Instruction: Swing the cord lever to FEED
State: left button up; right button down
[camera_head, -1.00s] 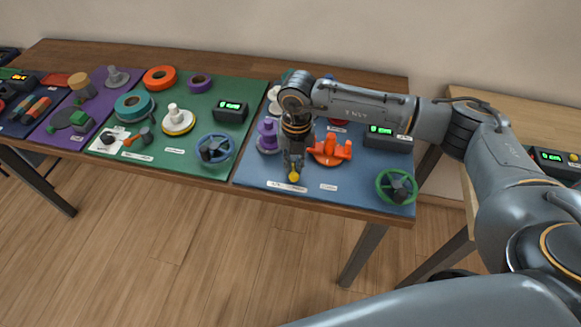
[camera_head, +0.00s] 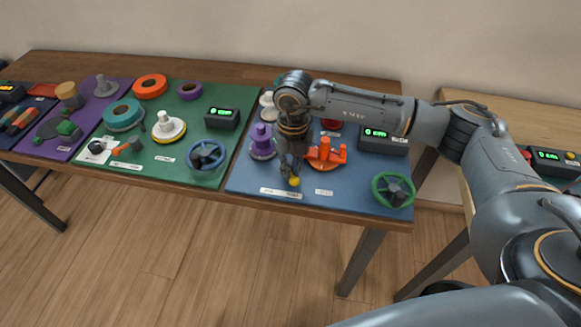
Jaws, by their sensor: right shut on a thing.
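The cord lever's yellow knob (camera_head: 294,182) shows near the front of the blue mat (camera_head: 345,203). My right gripper (camera_head: 290,172) points down at it and is shut on the lever. The fingers and wrist hide most of the lever's arm and its pivot. A white label (camera_head: 280,193) lies just in front and to the left of the knob, and a second label (camera_head: 324,193) lies to its right. Their lettering is too small to read. My left gripper is not in view.
A purple spool (camera_head: 262,142) stands left of my gripper, and an orange pronged part (camera_head: 325,152) stands close on its right. A green handwheel (camera_head: 393,190) and a display box (camera_head: 383,141) are further right. A green mat (camera_head: 204,181) with several parts lies left.

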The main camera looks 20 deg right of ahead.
jog(key=c, duration=1.4)
grip_release()
jog(key=r, duration=1.2)
jog(key=shift+d, duration=0.2)
jog(key=shift+s, duration=0.1)
